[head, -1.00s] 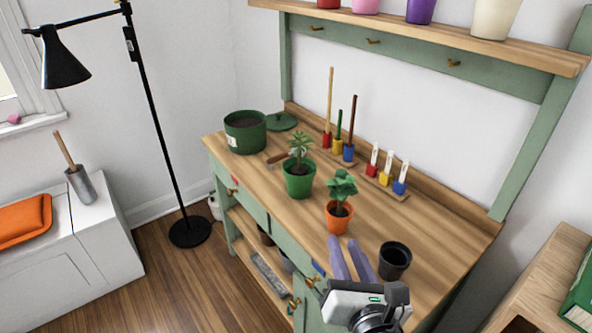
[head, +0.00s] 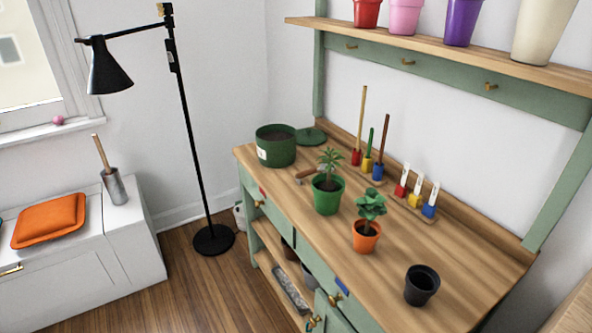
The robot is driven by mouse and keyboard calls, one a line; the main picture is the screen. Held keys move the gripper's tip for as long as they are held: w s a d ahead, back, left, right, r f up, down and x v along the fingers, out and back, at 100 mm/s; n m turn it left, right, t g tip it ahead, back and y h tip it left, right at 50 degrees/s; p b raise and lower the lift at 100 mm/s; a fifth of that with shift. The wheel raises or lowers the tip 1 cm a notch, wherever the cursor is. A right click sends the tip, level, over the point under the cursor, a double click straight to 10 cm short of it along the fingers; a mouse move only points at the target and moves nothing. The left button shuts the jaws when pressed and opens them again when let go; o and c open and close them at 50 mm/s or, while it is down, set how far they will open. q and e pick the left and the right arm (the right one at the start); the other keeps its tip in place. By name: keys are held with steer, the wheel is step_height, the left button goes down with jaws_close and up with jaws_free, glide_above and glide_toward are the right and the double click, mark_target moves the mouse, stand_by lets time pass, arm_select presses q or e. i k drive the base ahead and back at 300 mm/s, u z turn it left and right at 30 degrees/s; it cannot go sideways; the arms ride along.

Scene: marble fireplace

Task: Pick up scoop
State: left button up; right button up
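A tool with a wooden handle (head: 306,174) lies on the wooden bench top, beside the green pot of soil. Its far end is partly hidden behind the plant in the bright green pot, so I cannot tell its full shape. A grey metal cylinder (head: 115,186) with a wooden handle (head: 101,153) rising from it stands upright on the white cabinet at the left. I cannot tell whether it is one scoop or a tool in a holder. Neither of my grippers is in view.
The bench (head: 460,250) holds a dark green soil pot (head: 275,148), a bright green potted plant (head: 327,198), an orange potted plant (head: 366,238) and an empty black pot (head: 421,287). A black floor lamp (head: 187,130) stands between cabinet and bench. An orange cushion (head: 50,220) lies on the cabinet.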

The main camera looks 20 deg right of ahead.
mark_target(302, 174)
steer(key=u, duration=0.55)
steer(key=i, duration=0.65)
steer(key=u, duration=0.25)
